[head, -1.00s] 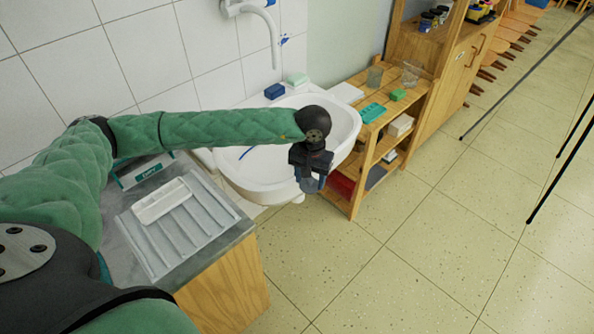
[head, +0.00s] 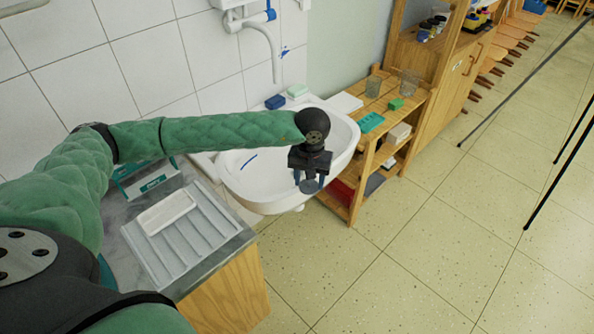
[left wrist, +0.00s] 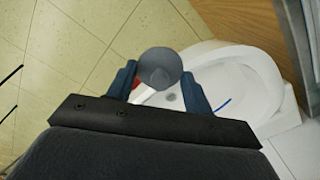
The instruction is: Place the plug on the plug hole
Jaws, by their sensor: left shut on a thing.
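The plug is a round grey disc (head: 309,186), held between the fingers of my left gripper (head: 309,180). It also shows in the left wrist view (left wrist: 159,68) between the two blue fingers. The gripper points down at the front rim of the white sink (head: 265,178), in the air. In the left wrist view the plug hole (left wrist: 171,97) shows as a small dark spot in the basin, just below the plug in the picture. In the head view the hole is not visible. My right gripper is not in view.
A wooden shelf (head: 408,112) with glasses and boxes stands close right of the sink. A grey counter (head: 190,270) with a ribbed drainer (head: 205,226) is at the left. A blue sponge (head: 275,102) and green soap (head: 297,90) lie on the sink's back edge. Open floor lies in front.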

